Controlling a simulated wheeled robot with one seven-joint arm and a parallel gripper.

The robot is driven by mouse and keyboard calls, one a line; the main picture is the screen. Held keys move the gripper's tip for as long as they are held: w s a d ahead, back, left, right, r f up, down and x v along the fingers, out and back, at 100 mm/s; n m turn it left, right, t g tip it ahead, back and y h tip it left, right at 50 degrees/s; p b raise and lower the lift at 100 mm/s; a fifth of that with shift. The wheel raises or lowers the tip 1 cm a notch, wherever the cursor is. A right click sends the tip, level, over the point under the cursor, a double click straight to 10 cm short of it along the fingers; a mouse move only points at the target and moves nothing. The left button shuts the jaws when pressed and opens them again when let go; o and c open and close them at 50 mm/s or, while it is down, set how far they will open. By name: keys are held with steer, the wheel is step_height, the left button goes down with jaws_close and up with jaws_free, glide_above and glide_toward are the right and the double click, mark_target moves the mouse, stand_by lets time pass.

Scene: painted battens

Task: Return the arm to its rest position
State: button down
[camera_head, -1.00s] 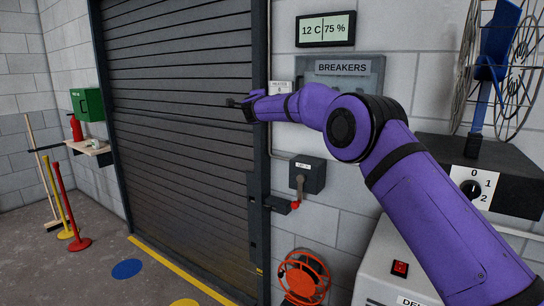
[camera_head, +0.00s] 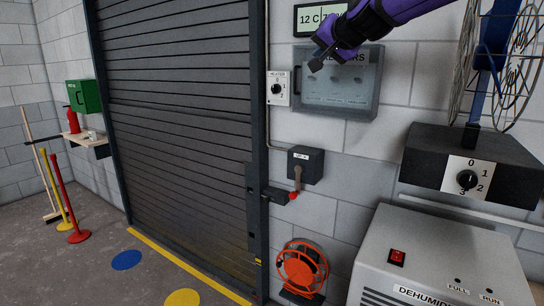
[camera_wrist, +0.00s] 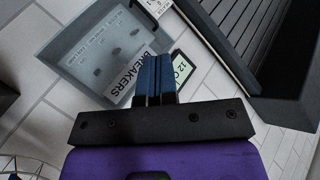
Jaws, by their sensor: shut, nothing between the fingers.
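My gripper (camera_head: 314,66) is in front of the upper part of the grey breaker box (camera_head: 350,98) in the head view, with my purple arm coming in from the top right. Its fingers are together and nothing is between them. In the wrist view the closed fingers (camera_wrist: 155,80) point toward the breaker box (camera_wrist: 85,60) and cover part of the display (camera_wrist: 182,68). I cannot tell how far the fingertips are from the box.
A heater dial (camera_head: 278,89) and a lever box (camera_head: 305,166) are on the wall beside the grey roller shutter (camera_head: 180,110). A fan (camera_head: 490,65) stands on a black dial unit, above a dehumidifier (camera_head: 440,255). An orange reel (camera_head: 302,268) is low down.

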steer(key=s+d+f+n+g+h, duration=0.1)
steer(key=s+d+f, duration=0.5)
steer(key=s, duration=0.7)
steer(key=s+d+f+n+g+h, duration=0.1)
steer(key=s+d+f+g, duration=0.3)
steer(key=s, duration=1)
steer(key=s+d+f+n+g+h, duration=0.1)
steer(key=s+d+f+g+h, duration=0.2)
steer(key=s+d+f, duration=0.5)
steer(key=s+f, duration=0.2)
steer(key=s, duration=0.4)
steer(key=shift+f+n, duration=0.3)
steer(key=shift+f, duration=0.05)
steer(key=shift+w+d, duration=0.1)
steer(key=shift+d, duration=0.05)
